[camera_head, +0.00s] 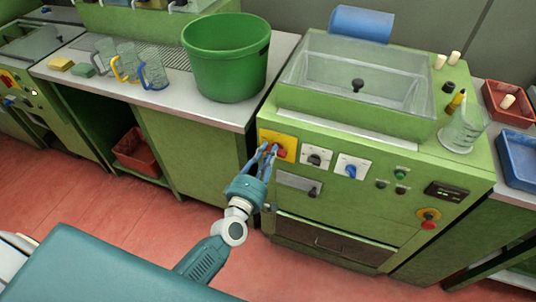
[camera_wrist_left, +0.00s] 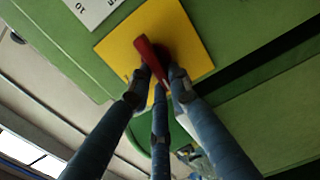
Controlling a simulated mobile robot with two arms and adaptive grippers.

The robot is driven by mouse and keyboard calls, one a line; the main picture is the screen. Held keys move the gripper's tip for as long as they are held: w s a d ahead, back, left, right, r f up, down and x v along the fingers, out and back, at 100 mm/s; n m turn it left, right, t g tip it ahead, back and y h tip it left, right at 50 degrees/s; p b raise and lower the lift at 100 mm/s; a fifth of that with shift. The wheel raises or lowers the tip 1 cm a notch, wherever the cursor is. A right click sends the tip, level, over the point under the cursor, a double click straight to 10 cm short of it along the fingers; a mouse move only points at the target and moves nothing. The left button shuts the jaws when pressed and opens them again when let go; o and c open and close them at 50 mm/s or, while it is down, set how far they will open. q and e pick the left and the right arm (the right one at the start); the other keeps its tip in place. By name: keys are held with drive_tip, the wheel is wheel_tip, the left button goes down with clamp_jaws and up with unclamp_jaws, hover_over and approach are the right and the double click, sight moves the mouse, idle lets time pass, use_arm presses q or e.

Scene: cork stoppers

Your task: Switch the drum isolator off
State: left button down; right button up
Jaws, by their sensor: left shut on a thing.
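The drum isolator is a yellow square plate (camera_head: 290,141) with a red handle (camera_head: 281,153) at the upper left of the green machine's front. My left gripper (camera_head: 270,150) reaches it from below, with its blue fingers at the handle. In the left wrist view the yellow plate (camera_wrist_left: 187,38) fills the top middle. The red handle (camera_wrist_left: 147,50) lies slanted across it, and the left gripper's fingertips (camera_wrist_left: 162,78) are shut on its lower end. The fingers partly hide the handle and the plate's markings. My right gripper is in neither view.
A grey switch (camera_head: 316,158) and a blue switch (camera_head: 351,168) sit right of the isolator. A red emergency button on yellow (camera_head: 428,222) is at lower right. A green bucket (camera_head: 226,60) stands on the left counter; a glass beaker (camera_head: 462,128) is on the machine top.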

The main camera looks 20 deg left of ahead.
use_arm(q)
drive_tip(key=shift+f+n, duration=0.15)
drive_tip(key=shift+n, duration=0.35)
drive_tip(key=c, duration=1.6)
unclamp_jaws()
drive_tip(key=s, duration=1.2)
drive_tip(key=shift+a, duration=0.2)
